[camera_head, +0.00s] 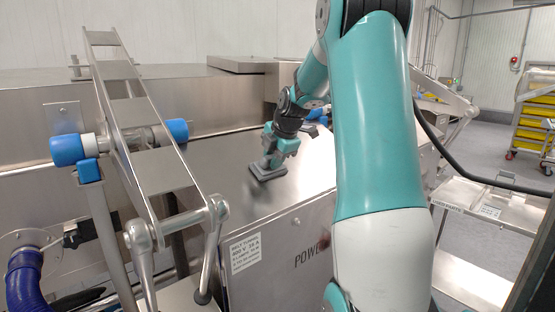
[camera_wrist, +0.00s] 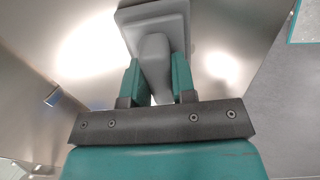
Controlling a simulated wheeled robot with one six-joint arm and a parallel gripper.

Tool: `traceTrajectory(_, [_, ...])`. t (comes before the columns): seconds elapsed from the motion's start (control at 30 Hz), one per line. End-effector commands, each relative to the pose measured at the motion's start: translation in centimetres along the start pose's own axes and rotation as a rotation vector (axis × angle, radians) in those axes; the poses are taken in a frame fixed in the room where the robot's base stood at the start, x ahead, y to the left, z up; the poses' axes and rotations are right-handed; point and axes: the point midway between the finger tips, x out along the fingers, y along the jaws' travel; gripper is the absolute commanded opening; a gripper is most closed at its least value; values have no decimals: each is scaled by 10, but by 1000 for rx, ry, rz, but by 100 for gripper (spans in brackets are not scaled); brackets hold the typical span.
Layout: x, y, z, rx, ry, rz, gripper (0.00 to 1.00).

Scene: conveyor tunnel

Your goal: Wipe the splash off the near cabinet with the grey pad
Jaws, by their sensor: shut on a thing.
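My gripper (camera_head: 270,152) is shut on the handle of the grey pad (camera_head: 267,171), over the steel top of the near cabinet (camera_head: 235,205). In the wrist view, the fingers (camera_wrist: 155,82) grip the handle from both sides, and the pad (camera_wrist: 125,16) lies flat beyond them. I cannot tell whether the pad touches the steel. A small dark reddish smear (camera_head: 325,243) shows on the cabinet's front face, beside the lettering "POWE". My arm hides the cabinet front to the right of it.
A steel ladder-like frame (camera_head: 160,170) with blue-ended rollers (camera_head: 68,150) stands left of the pad. A steel box (camera_head: 245,64) lies behind. A labelled steel tray (camera_head: 470,200) and yellow crates (camera_head: 535,120) are at the right. The cabinet top around the pad looks clear.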

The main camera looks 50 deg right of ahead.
Motion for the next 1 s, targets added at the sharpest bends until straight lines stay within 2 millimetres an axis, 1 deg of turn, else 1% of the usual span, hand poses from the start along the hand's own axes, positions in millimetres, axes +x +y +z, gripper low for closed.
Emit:
traceTrajectory(0.23, [3,0,-24,-4,1,1,0])
traceTrajectory(0.33, [3,0,-30,-2,1,0,0])
traceTrajectory(0.43, [1,1,-30,-1,1,0,0])
traceTrajectory(0.63, [0,1,-23,1,0,0,0])
traceTrajectory(0.9, [-2,1,2,2,0,1,0])
traceTrajectory(1.0, [-2,1,8,0,1,0,0])
